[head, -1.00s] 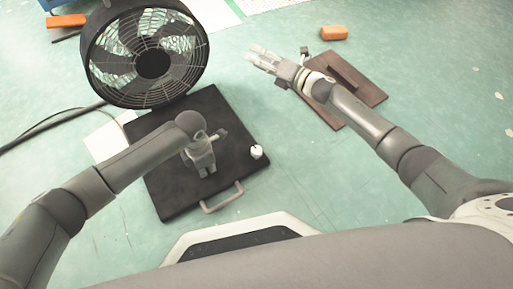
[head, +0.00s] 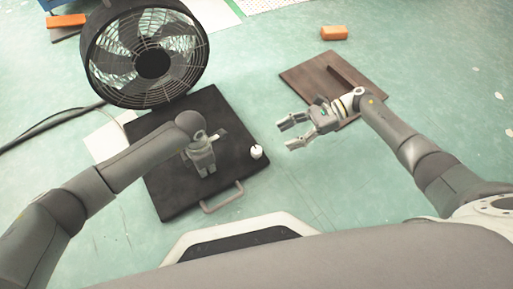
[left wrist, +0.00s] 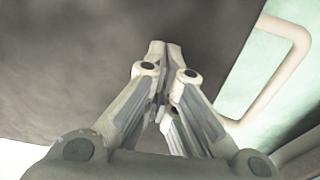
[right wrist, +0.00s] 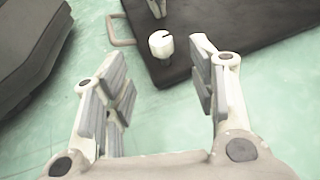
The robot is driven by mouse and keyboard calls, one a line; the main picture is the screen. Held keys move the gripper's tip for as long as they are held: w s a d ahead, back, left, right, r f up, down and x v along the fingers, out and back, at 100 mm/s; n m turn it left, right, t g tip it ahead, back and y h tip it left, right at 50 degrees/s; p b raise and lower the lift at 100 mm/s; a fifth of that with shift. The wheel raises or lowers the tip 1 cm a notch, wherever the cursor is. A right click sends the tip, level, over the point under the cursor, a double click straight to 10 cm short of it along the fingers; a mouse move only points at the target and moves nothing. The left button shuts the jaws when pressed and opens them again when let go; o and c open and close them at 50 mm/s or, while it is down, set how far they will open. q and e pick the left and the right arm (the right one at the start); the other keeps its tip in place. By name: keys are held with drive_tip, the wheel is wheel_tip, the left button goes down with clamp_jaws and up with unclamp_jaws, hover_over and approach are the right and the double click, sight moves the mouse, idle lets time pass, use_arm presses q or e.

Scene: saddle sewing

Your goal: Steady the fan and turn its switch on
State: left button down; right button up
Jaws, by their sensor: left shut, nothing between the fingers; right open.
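The black fan (head: 150,60) stands upright at the back of a dark base plate (head: 165,195) on the floor. A white knob (head: 256,152), the likely switch, sits near the plate's right edge; it also shows in the right wrist view (right wrist: 161,44), with a dark slot in its top. My left gripper (head: 208,171) is shut and empty, low over the plate; its fingertips meet in the left wrist view (left wrist: 165,50). My right gripper (head: 283,134) is open and empty, to the right of the knob and apart from it. In the right wrist view the knob lies beyond the open fingers (right wrist: 162,90).
A brown wooden board (head: 300,80) lies behind my right gripper. An orange block (head: 334,33) is at the back. A dark cable (head: 55,122) runs left.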

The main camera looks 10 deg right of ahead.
sight(257, 149)
drive_tip(key=x, duration=1.1)
drive_tip(key=shift+a, duration=0.15)
drive_tip(key=c, duration=1)
